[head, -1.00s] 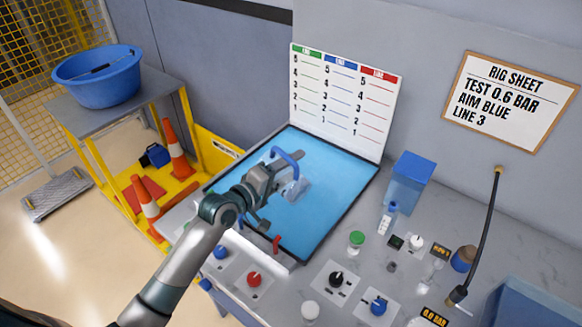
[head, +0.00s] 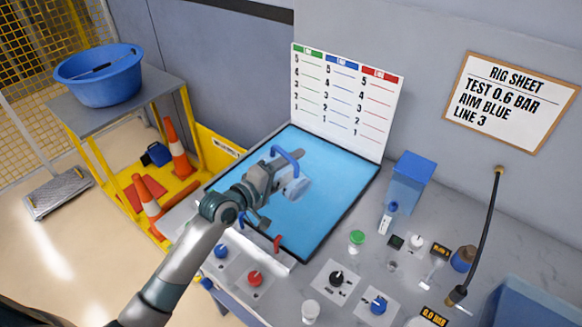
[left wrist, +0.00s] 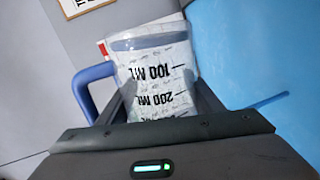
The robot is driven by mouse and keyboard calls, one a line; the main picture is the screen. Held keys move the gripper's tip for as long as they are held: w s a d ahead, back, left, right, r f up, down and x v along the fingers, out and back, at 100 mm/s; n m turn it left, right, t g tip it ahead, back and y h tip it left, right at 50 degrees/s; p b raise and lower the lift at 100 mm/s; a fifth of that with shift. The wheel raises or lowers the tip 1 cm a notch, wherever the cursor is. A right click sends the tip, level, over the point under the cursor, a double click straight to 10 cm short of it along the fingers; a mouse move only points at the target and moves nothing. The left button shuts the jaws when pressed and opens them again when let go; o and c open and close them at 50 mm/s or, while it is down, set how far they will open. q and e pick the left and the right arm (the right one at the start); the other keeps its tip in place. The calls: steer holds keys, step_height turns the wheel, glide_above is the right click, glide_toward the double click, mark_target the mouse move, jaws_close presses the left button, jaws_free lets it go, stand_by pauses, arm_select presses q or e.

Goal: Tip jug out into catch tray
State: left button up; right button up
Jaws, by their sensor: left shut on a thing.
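My left gripper (head: 270,180) is shut on a clear jug (head: 298,188) with a blue handle (head: 287,154). The jug is tilted well over, above a wide blue-floored tray with a dark rim (head: 345,218). In the left wrist view the jug (left wrist: 155,70) sits between the fingers (left wrist: 165,105), its 100 ML and 200 ML marks upside down. The handle (left wrist: 92,85) shows at its left. I cannot make out liquid in the jug or a stream leaving it. My right gripper is not in view.
A white board with coloured columns (head: 345,100) stands behind the tray. Knobs, including a red one (head: 255,279), line the bench front. A blue-lidded box (head: 410,180) and a black hose (head: 485,240) stand to the right. A blue tub (head: 98,76) sits on the cart at left.

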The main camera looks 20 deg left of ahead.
arm_select(q)
steer(key=shift+r, duration=0.15)
steer(key=shift+w+a+r+n+p, duration=0.1)
steer(key=shift+a+r+n+p, duration=0.15)
steer(key=shift+n+p, duration=0.4)
steer(key=shift+r, duration=0.1)
steer(key=shift+p, duration=0.3)
stand_by(0.9)
steer(key=shift+d, duration=0.1)
stand_by(1.3)
